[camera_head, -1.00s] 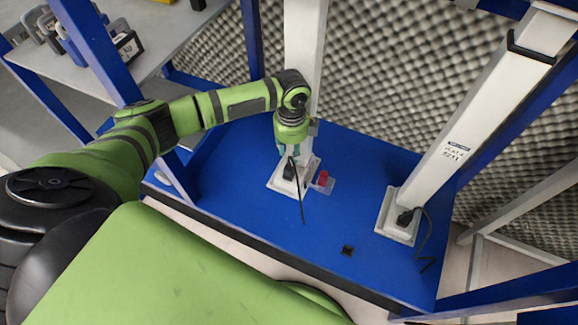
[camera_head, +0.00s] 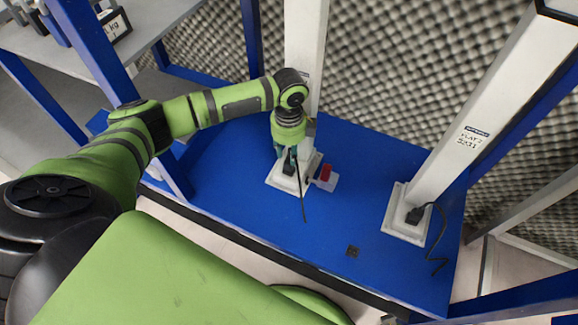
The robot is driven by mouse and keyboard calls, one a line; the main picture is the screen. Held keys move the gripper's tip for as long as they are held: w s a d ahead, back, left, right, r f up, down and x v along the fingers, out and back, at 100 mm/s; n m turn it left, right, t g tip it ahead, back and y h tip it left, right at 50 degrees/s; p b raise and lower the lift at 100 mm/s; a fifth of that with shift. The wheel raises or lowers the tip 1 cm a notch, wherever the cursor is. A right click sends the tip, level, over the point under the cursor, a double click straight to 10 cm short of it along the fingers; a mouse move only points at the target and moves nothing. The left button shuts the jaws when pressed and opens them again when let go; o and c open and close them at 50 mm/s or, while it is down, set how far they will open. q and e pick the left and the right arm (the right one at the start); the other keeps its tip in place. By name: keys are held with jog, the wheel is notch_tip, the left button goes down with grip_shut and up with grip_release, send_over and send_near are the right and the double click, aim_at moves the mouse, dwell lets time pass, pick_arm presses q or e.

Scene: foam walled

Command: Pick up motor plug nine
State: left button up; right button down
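A black plug (camera_head: 289,168) with a black cable (camera_head: 303,205) is at the white base plate (camera_head: 281,182) of the left white column. My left gripper (camera_head: 287,156) points down right over this plug, its fingers at or beside the plug's top. I cannot tell whether the fingers touch or grip it. A second black plug (camera_head: 415,215) with a curled cable sits on the base of the right white column (camera_head: 470,135). No number nine is readable on either plug. My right gripper is not in view.
A red part (camera_head: 326,172) on a pale plate lies just right of the left base. A small dark square piece (camera_head: 352,251) lies on the blue platform (camera_head: 240,205). Blue posts, a grey shelf (camera_head: 160,30) and a foam wall (camera_head: 400,80) surround it. The platform's front middle is mostly clear.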

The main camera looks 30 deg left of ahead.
pick_arm(q)
grip_shut()
jog(key=shift+r, duration=0.1)
dwell(0.3)
